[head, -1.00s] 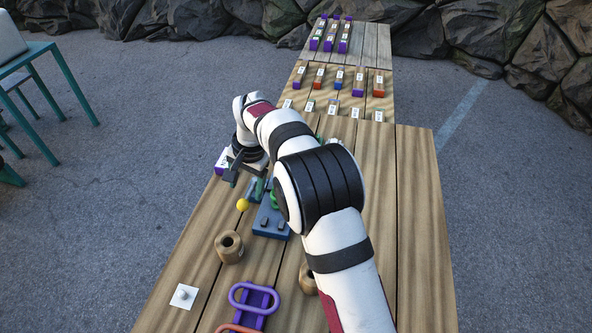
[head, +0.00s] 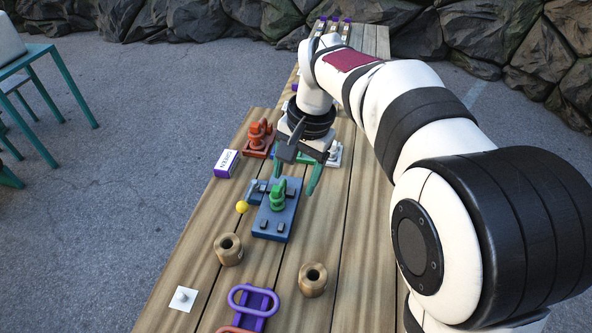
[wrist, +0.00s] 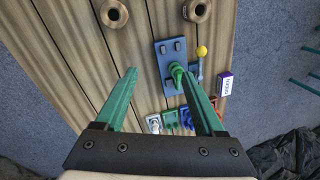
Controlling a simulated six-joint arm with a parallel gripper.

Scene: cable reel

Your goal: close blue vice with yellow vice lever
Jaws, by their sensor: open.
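The blue vice (head: 277,226) lies on the wooden table, a blue base with a green upright part on it. Its lever with a yellow ball (head: 242,207) sticks out on the left side in the head view. In the wrist view the blue vice (wrist: 167,60) is ahead of the fingers, with the yellow ball (wrist: 201,51) to its right. My gripper (head: 296,180) is open and empty, above the table and behind and right of the vice in the head view. Its green fingers (wrist: 158,74) are spread wide in the wrist view.
An orange device (head: 257,138) and a purple labelled block (head: 226,163) are behind the vice. Two wooden cups (head: 229,250), a purple part with a ring (head: 254,303) and a white plate (head: 183,298) are nearer. Bare table lies right of the vice.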

